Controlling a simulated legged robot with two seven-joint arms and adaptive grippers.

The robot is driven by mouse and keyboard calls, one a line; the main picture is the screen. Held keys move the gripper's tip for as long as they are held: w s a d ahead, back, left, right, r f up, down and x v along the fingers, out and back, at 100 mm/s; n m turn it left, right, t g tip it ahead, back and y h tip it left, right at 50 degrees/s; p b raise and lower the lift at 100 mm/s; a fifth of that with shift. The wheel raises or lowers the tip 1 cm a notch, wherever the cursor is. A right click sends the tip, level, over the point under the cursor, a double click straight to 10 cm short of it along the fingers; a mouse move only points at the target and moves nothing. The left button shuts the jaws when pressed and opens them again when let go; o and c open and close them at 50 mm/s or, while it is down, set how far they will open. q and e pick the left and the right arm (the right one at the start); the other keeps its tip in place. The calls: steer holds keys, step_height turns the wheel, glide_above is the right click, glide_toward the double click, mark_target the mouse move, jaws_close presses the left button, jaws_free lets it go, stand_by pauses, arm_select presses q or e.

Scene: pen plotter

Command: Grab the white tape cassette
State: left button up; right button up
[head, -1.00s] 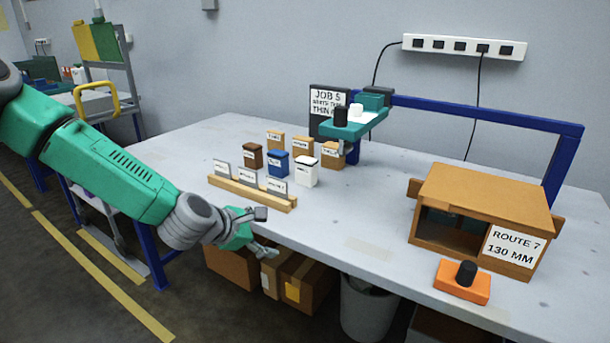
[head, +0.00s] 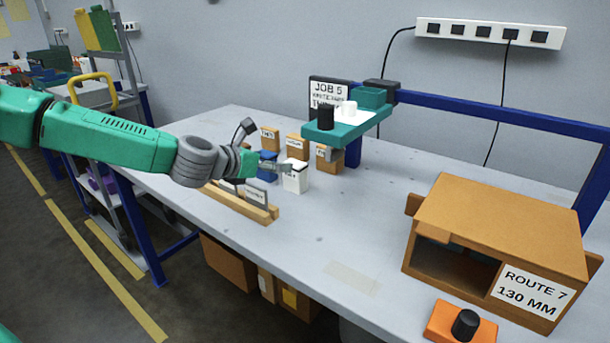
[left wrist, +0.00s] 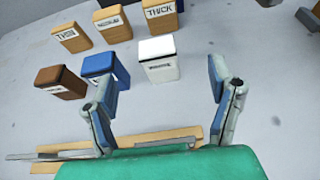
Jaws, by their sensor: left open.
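The white tape cassette (head: 295,178) stands upright on the table with a black strip near its top. In the left wrist view the white cassette (left wrist: 159,60) stands ahead of the fingers, between their lines but nearer the left finger. My left gripper (head: 271,165) is open and empty. In the head view its fingers overlap the cassette's upper left edge; I cannot tell whether they touch it. In the left wrist view the left gripper (left wrist: 168,80) shows both fingers wide apart with a gap to the cassette. My right gripper is not in view.
A blue cassette (left wrist: 103,72) stands just left of the white one, with a brown one (left wrist: 61,82) beyond. Tan boxes (head: 297,146) stand behind. A wooden label rack (head: 240,203) lies in front. A teal plotter arm (head: 345,122) overhangs behind; a wooden housing (head: 500,240) stands right.

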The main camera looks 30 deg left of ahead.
mark_target(297, 162)
arm_select(q)
steer(key=w+f, duration=0.1)
steer(key=w, duration=0.1)
steer(key=w+f+b, duration=0.1)
steer(key=w, duration=0.1)
steer(key=w+a+f+b, duration=0.1)
steer(key=w, duration=0.1)
steer(key=shift+w+f, duration=0.15)
steer(key=shift+f, duration=0.2)
steer(key=shift+w+d+f, duration=0.1)
steer(key=shift+w+d, duration=0.2)
steer(key=shift+w, duration=0.1)
steer(key=b+x, duration=0.1)
steer(key=x, duration=0.2)
steer(key=shift+w+d+f+b, duration=0.2)
steer(key=shift+d+f+b, duration=0.1)
steer(key=shift+d+b, duration=0.1)
steer(key=shift+w+f, duration=0.1)
steer(key=shift+w, duration=0.2)
steer(key=shift+a, duration=0.4)
steer(key=c, duration=1.3)
steer(key=shift+d, duration=0.3)
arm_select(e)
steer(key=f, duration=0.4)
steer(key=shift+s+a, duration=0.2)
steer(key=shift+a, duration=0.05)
